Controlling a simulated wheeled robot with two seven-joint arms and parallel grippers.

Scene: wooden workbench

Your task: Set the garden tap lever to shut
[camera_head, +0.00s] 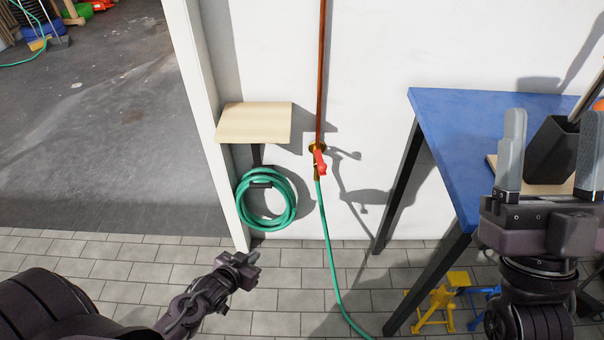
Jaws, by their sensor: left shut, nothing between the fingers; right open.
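The garden tap is a small brass fitting (316,148) on the white wall, at the foot of a copper pipe. Its red lever (320,163) slants slightly down and to the right; its exact angle is hard to tell. A green hose (326,225) runs down from the tap to the paving. My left gripper (254,258) is shut and empty, low and to the left of the tap, well apart from it. My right gripper (553,125) is open, its fingers pointing up, far to the right in front of the blue table. Neither gripper touches the lever.
A coiled green hose (243,209) hangs below a small wooden shelf (254,123) left of the tap. The blue table (445,125) stands right, with a dark container (551,150) on it. Yellow stands (440,300) are beneath. The space before the tap is clear.

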